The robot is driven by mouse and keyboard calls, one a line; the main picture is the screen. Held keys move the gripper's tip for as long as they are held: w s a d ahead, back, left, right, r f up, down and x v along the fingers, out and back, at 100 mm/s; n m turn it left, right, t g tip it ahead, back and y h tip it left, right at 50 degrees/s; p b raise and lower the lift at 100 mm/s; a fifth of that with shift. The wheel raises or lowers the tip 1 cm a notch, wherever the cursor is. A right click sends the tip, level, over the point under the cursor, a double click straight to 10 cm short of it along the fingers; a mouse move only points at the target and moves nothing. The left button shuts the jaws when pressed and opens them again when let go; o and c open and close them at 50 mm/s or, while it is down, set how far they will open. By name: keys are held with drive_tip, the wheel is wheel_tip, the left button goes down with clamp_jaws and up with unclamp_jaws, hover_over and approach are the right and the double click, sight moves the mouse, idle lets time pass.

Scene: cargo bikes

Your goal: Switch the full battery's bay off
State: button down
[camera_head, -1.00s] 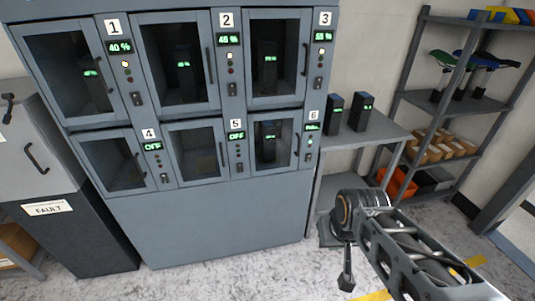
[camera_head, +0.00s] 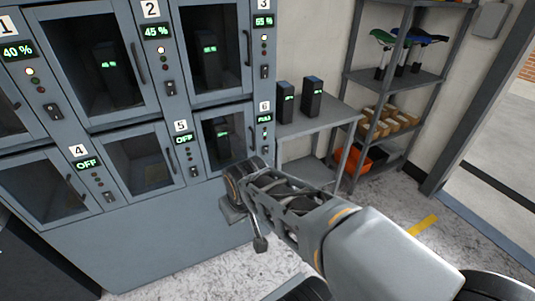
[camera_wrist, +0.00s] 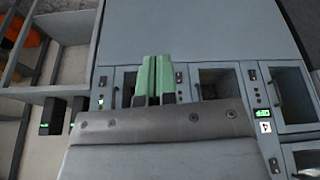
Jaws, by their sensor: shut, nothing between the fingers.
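In the head view the bay 6 display (camera_head: 264,118) reads FULL. A dark battery (camera_head: 222,127) with a green light stands behind bay 6's glass door. Bay 6's switch panel is a narrow strip under that display, just above my arm. My gripper (camera_wrist: 155,60) has green fingers, closed together and empty. They cover part of the bay 6 door and point toward the cabinet's lower panel. I cannot tell contact. Its fingers are not clear in the head view.
Bay 5 (camera_head: 146,160) and bay 4 (camera_head: 40,190) read OFF; bays 1, 2 and 3 show percentages. A grey table (camera_head: 315,122) with two batteries stands right of the cabinet, close to my arm. A shelf rack (camera_head: 412,75) is behind it. Open floor lies at the right.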

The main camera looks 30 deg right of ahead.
sight(266, 149)
drive_tip(key=w+d+f+n+t+b, duration=0.5)
drive_tip(key=w+d+f+b, duration=0.1)
drive_tip(key=d+b, duration=0.2)
drive_tip(key=w+d+f+n+t+h+b, duration=0.1)
drive_tip(key=w+d+f+n+t+b, duration=0.4)
drive_tip(key=d+b, duration=0.3)
drive_tip(key=w+d+f+n+t+h+b, duration=0.1)
drive_tip(key=w+d+f+n+t+b, duration=0.4)
drive_tip(key=d, duration=0.7)
drive_tip(key=w+f+n+b, duration=0.1)
drive_tip(key=w+f+b, duration=0.1)
drive_tip(key=w+b, duration=0.1)
drive_tip(key=shift+t, duration=0.3)
drive_tip(key=shift+w, duration=0.1)
drive_tip(key=w, duration=0.4)
drive_tip(key=w+d+r+b, duration=0.1)
drive_tip(key=w, duration=0.4)
drive_tip(key=w+d+b, duration=0.1)
drive_tip(key=w, duration=0.3)
drive_tip(key=shift+w+r, duration=0.35)
drive_tip(key=shift+r, duration=0.05)
